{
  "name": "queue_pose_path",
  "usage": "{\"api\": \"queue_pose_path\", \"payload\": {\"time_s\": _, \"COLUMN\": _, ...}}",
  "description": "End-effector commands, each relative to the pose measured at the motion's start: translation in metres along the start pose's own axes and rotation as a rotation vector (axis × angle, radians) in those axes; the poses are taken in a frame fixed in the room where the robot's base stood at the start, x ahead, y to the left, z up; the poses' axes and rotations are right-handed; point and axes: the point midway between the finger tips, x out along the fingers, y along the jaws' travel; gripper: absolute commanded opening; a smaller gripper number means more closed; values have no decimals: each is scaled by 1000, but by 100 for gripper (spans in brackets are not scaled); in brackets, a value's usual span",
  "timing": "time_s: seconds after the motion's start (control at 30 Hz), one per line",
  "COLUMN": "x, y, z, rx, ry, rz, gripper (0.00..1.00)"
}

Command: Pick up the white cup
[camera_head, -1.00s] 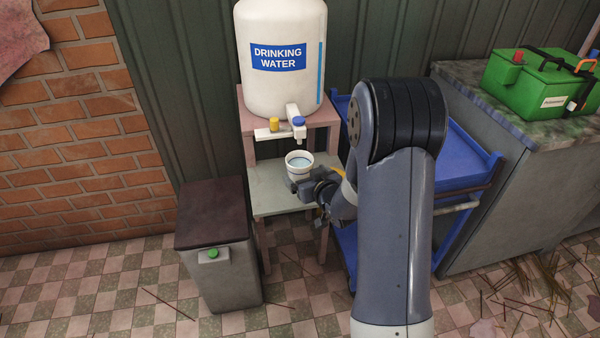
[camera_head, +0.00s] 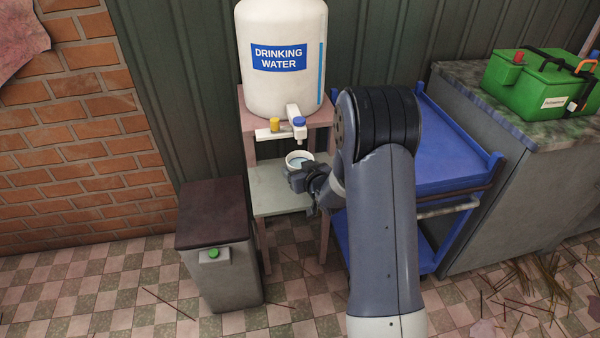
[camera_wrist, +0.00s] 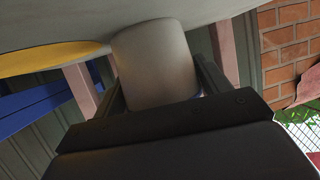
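The white cup (camera_head: 299,157) stands upright under the tap of the water dispenser, with water showing inside it. Its lower front is hidden by my gripper (camera_head: 300,178), which is right at the cup's near side. In the wrist view the cup (camera_wrist: 155,65) fills the space between my two fingers, looking grey in shade. A finger lies along each side of it. I cannot tell whether the fingers press on the cup or stand slightly apart from it, or whether the cup touches the shelf.
The water dispenser (camera_head: 283,85) stands on a pink stand, its tap (camera_head: 297,119) just above the cup. The lower shelf (camera_head: 268,190) is otherwise clear. A grey bin (camera_head: 220,265) is at left, a blue cart (camera_head: 450,160) at right, and a green box (camera_head: 540,85) on a counter.

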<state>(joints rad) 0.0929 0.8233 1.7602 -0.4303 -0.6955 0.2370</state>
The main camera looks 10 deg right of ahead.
Motion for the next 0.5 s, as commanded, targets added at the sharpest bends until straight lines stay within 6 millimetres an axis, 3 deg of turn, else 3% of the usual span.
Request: {"api": "queue_pose_path", "payload": {"time_s": 0.5, "x": 0, "y": 0, "z": -1, "rx": 0, "ry": 3, "rz": 0, "gripper": 29}}
